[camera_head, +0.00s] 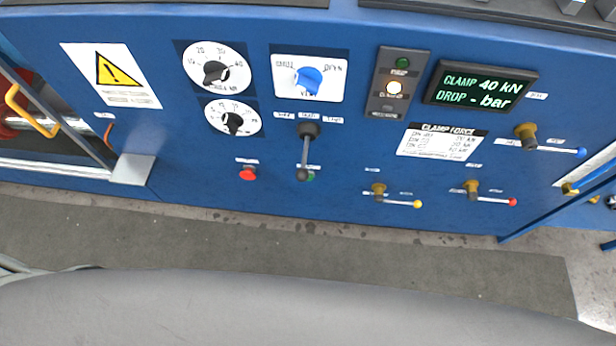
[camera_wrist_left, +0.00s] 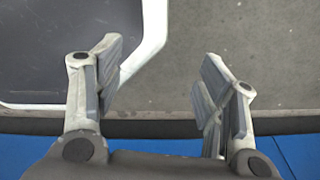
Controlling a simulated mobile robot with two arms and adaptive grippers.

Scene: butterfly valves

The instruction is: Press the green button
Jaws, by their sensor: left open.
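The green button (camera_head: 312,177) sits low on the blue panel in the head view, partly hidden behind the black knob of a hanging lever (camera_head: 305,150). A red button (camera_head: 248,174) is to its left at about the same height. My left gripper (camera_wrist_left: 160,78) shows in the left wrist view, its two fingers spread apart with nothing between them. It is over grey floor, with a strip of blue along the bottom of that view. The green button is not visible in the wrist view. My right gripper is in neither view.
The panel (camera_head: 350,190) also bears black dials (camera_head: 216,71), a blue knob (camera_head: 308,78), a lit display (camera_head: 481,87) and small valves with coloured handle tips (camera_head: 495,198). A yellow handle (camera_head: 32,112) is at the left. Grey floor (camera_head: 200,235) in front is clear.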

